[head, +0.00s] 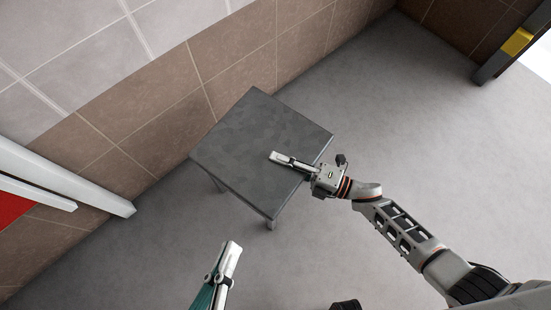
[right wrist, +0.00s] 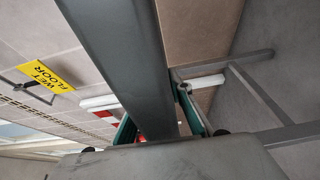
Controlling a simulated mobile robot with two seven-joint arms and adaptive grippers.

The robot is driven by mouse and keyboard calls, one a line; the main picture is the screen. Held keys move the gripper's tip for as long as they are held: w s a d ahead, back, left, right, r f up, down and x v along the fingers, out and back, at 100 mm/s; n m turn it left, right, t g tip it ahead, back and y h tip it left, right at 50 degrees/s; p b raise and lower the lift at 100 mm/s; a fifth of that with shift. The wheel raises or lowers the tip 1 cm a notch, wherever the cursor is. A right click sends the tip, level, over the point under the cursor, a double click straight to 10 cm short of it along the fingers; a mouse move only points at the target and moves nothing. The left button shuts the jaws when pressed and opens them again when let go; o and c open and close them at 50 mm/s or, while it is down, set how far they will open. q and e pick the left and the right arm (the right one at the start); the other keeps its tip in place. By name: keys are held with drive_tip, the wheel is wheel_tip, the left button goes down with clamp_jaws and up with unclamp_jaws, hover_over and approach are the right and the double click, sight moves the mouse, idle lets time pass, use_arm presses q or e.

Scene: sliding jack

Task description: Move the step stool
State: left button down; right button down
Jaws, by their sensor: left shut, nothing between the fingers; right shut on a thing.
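The step stool (head: 255,135) is dark grey with a square top and stands on the floor beside the tiled wall. Its legs show below the near edge. My right gripper (head: 278,157) is at the stool's right side, with one finger lying over the top; the other is hidden below in the head view. In the right wrist view, the stool's top slab (right wrist: 118,55) runs between the two fingers (right wrist: 158,120), so the gripper is shut on it. My left gripper (head: 233,252) is shut and empty, apart from the stool, in front of it.
A white frame with a red panel (head: 18,208) is at the left. A dark post with a yellow part (head: 517,42) stands at the top right. A yellow wet floor sign (right wrist: 48,75) shows in the right wrist view. Floor (head: 430,130) right of the stool is clear.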

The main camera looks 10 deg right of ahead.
drive_tip(key=shift+s+d, duration=0.25)
drive_tip(key=shift+d, duration=0.45)
drive_tip(key=c, duration=1.7)
unclamp_jaws()
drive_tip(key=shift+a, duration=0.1)
drive_tip(key=v, duration=1.2)
